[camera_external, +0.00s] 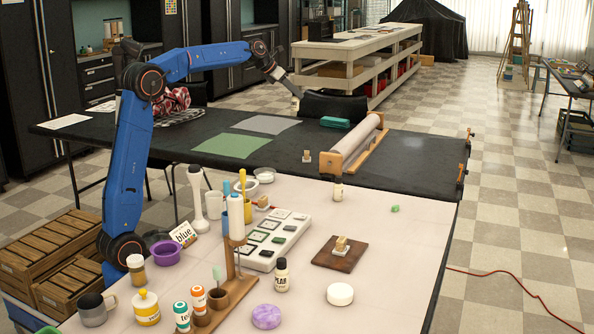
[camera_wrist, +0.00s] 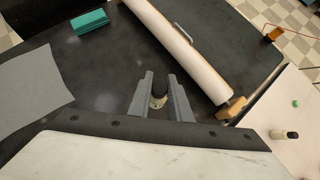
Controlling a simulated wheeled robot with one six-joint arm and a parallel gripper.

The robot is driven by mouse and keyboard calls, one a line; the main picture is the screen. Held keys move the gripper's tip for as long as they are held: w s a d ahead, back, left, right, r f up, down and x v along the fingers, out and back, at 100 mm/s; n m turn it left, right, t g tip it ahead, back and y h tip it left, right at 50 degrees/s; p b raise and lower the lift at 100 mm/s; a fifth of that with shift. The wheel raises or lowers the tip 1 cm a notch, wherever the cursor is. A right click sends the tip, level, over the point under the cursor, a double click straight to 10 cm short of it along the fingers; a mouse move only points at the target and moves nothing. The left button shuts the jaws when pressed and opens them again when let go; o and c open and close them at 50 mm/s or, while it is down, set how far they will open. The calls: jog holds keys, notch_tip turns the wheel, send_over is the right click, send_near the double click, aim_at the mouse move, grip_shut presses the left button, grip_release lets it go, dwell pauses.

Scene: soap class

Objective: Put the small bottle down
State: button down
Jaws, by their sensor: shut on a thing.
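My gripper (camera_external: 290,88) is raised above the black table (camera_external: 400,155), near its far edge, with the arm stretched out. It is shut on a small bottle. Another small dark-capped bottle (camera_external: 338,191) stands on the white table. A larger labelled bottle (camera_external: 281,276) stands nearer the camera.
A paper roll on a wooden stand (camera_external: 353,147), a teal block (camera_external: 335,122), a grey sheet (camera_external: 266,124) and a green sheet (camera_external: 229,146) lie on the black table. The white table (camera_external: 410,260) is crowded at left. The black table's right part is clear.

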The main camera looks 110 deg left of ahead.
notch_tip(320, 180, down, 19)
jog(key=shift+r, duration=0.1)
dwell(0.5)
jog(key=c, duration=1.6)
grip_release()
jog(key=shift+c, duration=0.2)
jog(key=shift+r, duration=0.1)
jog(key=v, duration=1.2)
jog(key=shift+d, duration=0.1)
